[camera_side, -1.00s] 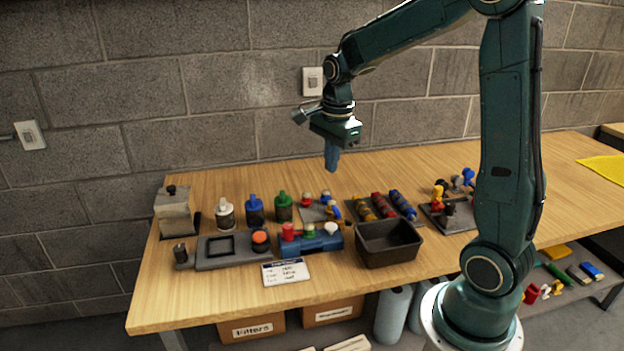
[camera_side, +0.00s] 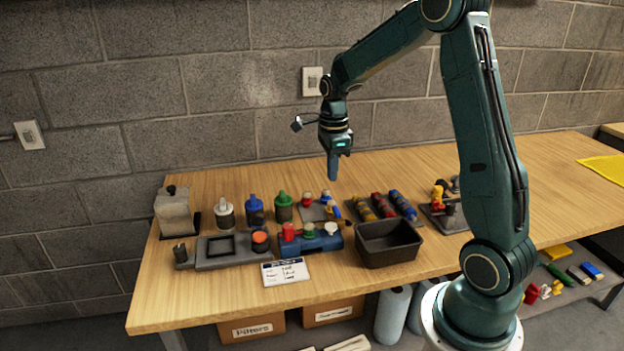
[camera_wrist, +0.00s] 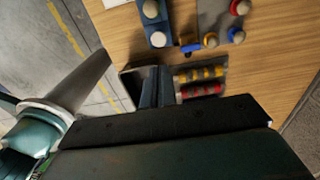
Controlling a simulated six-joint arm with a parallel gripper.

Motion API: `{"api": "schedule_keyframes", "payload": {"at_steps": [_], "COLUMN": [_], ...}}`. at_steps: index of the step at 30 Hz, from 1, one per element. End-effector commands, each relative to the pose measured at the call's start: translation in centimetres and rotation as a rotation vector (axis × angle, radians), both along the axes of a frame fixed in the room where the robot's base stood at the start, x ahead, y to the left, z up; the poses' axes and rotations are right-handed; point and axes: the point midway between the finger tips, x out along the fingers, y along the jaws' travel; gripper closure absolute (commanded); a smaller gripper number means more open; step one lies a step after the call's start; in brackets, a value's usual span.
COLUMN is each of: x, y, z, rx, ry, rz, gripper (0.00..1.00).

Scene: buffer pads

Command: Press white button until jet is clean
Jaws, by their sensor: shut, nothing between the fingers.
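A blue block (camera_side: 318,243) near the front of the table carries a red, a green and a white button (camera_side: 331,229); the white one is at its right end. In the wrist view the blue block (camera_wrist: 160,21) is at the top, with the white button (camera_wrist: 157,39) at its lower end. My gripper (camera_side: 333,176) points down, shut and empty, in the air above and behind the block, apart from the button. Its fingers (camera_wrist: 158,76) show together in the wrist view. I cannot tell which thing is the jet.
A black tray (camera_side: 390,257) stands right of the block. A grey plate (camera_side: 312,213) with small coloured knobs and several coloured rollers (camera_side: 380,204) lie behind. White, blue and green bottles (camera_side: 284,212) stand left. A written card (camera_side: 285,280) lies in front.

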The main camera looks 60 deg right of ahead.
Motion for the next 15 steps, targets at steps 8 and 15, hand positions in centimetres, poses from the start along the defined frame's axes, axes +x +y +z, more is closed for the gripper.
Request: {"api": "schedule_keyframes", "payload": {"at_steps": [8, 15], "x": [0.0, -0.1], "y": [0.0, 0.1], "z": [-1.4, -4.4], "rx": [0.001, 0.002], "ry": [0.002, 0.005], "rz": [0.001, 0.001], "gripper": [1.00, 1.00]}}
